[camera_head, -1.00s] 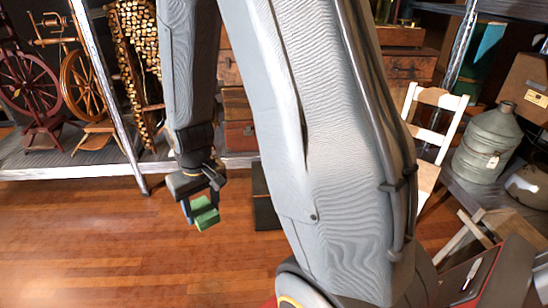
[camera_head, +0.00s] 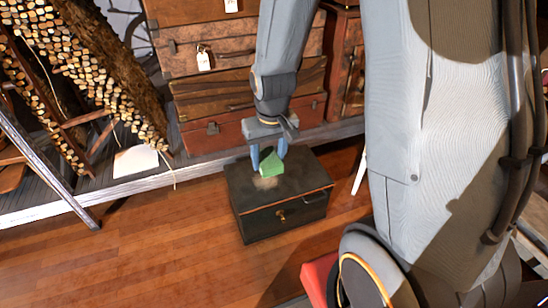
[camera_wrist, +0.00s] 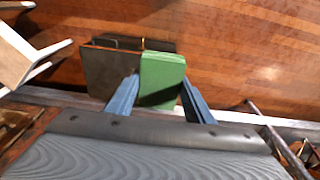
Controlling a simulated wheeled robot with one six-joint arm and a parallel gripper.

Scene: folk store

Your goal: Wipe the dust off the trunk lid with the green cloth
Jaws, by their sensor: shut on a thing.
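The trunk is a dark, low box with a brass clasp, standing on the wood floor in the head view (camera_head: 310,184). A pale dusty patch (camera_head: 264,183) shows on its lid, near the left. My gripper (camera_head: 269,163) is shut on the green cloth (camera_head: 271,168), which looks like a folded block. The cloth is over the lid just behind the dusty patch; I cannot tell whether it touches. In the wrist view the cloth (camera_wrist: 162,75) sits between the fingers (camera_wrist: 159,95) and covers the right part of the trunk (camera_wrist: 108,68).
A low shelf (camera_head: 190,172) with stacked old suitcases (camera_head: 235,60) stands behind the trunk. Stacked firewood (camera_head: 75,75) is at the left. A white chair (camera_wrist: 25,55) shows at the left of the wrist view. The floor (camera_head: 140,245) left of and before the trunk is clear.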

